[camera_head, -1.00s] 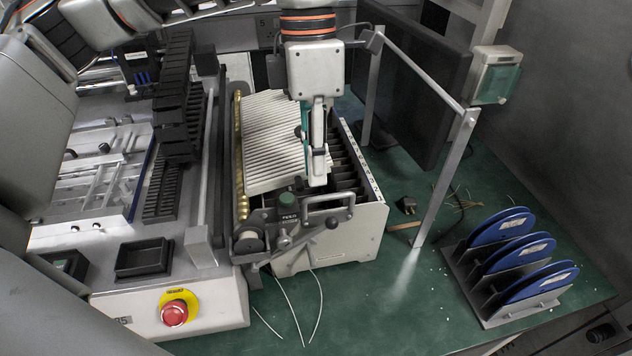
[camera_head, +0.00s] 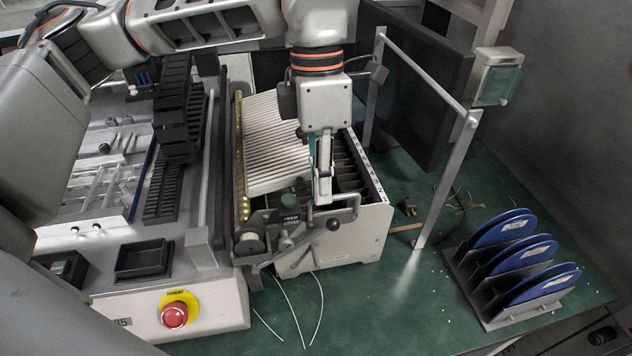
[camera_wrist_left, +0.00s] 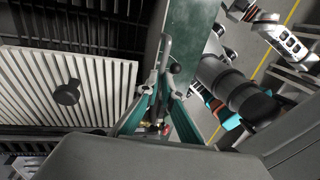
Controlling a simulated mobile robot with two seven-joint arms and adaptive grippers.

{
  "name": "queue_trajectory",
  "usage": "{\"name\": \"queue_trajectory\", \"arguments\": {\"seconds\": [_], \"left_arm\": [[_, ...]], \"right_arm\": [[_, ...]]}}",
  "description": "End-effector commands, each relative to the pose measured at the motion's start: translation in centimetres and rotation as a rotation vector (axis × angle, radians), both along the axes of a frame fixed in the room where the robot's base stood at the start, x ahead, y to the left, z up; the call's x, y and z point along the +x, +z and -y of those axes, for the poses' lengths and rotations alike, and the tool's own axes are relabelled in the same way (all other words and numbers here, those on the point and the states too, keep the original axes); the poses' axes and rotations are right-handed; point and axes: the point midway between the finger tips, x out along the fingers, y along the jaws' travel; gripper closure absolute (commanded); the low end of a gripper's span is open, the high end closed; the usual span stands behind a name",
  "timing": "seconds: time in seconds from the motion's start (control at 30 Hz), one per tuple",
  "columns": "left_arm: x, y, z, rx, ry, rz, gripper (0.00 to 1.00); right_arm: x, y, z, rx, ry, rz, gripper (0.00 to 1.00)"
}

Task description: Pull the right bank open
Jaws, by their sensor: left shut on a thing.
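The right bank is a pale box (camera_head: 362,238) with dark slots, beside a white slatted panel (camera_head: 272,150). A grey metal bar handle (camera_head: 345,203) with a black ball knob sits at its front. My left gripper (camera_head: 322,200) points down over it and is shut on the handle; the exact contact is partly hidden. In the left wrist view, the teal fingers (camera_wrist_left: 160,92) meet around the metal rod, with the dark knob close by. At the right of that view, an arm end with teal and orange parts, probably my right gripper (camera_wrist_left: 228,118), shows unclearly.
A machine with a red stop button (camera_head: 174,314) stands left of the bank. A metal frame post (camera_head: 447,180) rises from the green table (camera_head: 390,310) to the right. A rack holds blue discs (camera_head: 530,258) at the far right. Table between is mostly clear.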

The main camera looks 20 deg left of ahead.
Motion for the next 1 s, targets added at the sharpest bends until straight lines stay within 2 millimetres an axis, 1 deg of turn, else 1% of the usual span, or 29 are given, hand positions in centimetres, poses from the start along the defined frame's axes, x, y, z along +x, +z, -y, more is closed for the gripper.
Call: {"name": "queue_trajectory", "arguments": {"seconds": [0.03,0.2,0.33,0.43,0.67,0.7,0.73,1.0], "left_arm": [[0.6,0.2,1.0,-0.002,-0.003,0.007,1.0],[2.4,0.2,3.6,-0.002,-0.004,0.007,1.0],[3.2,0.1,4.7,-0.002,-0.003,0.007,1.0],[3.4,0.1,5.0,-0.002,-0.002,0.006,1.0],[3.4,0.0,4.9,-0.002,-0.001,0.005,1.0],[3.4,0.0,4.9,-0.002,-0.001,0.005,0.9],[3.3,0.0,4.9,-0.001,-0.001,0.004,0.86],[3.3,0.0,4.9,-0.001,-0.001,0.004,0.86]], "right_arm": [[0.0,0.2,-0.1,0.002,0.0,0.0,1.0],[0.1,0.6,-0.3,0.009,0.001,0.003,1.0],[0.0,0.7,-0.3,0.012,0.0,0.003,1.0],[-0.1,0.6,-0.3,0.013,-0.001,0.0,1.0],[-0.3,0.5,-0.3,0.013,-0.001,-0.003,1.0],[-0.3,0.5,-0.3,0.012,-0.001,-0.004,1.0],[-0.3,0.5,-0.3,0.012,-0.001,-0.004,1.0],[-0.3,0.5,-0.2,0.008,0.001,-0.003,1.0]]}}
